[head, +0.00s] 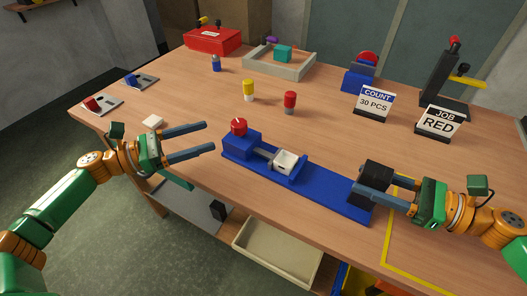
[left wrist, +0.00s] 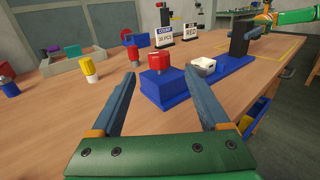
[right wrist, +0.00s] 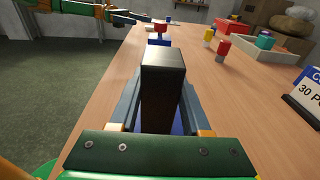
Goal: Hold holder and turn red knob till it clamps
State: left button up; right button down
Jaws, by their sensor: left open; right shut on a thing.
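The blue holder (head: 322,188) lies on the table, a long base with a blue block at its left end. The red knob (head: 239,127) tops that block and also shows in the left wrist view (left wrist: 158,62). A white piece (head: 285,161) sits in the holder's middle, by a grey rod. A black block (head: 377,173) stands at the right end; it fills the right wrist view (right wrist: 163,85). My right gripper (head: 368,186) is shut on this black block. My left gripper (head: 209,138) is open and empty, left of the knob, fingers pointing towards it without touching.
Yellow (head: 248,90) and red (head: 290,102) capped pieces stand behind the holder. Signs reading "COUNT 30 PCS" (head: 374,103) and "JOB RED" (head: 439,123) stand at the right. A tray (head: 255,65) and red box (head: 212,40) are at the back. A small white block (head: 153,122) lies near the left arm.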

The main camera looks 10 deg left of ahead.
pick_arm(q)
jog(key=shift+v, duration=1.55)
jog(key=shift+d, duration=0.1)
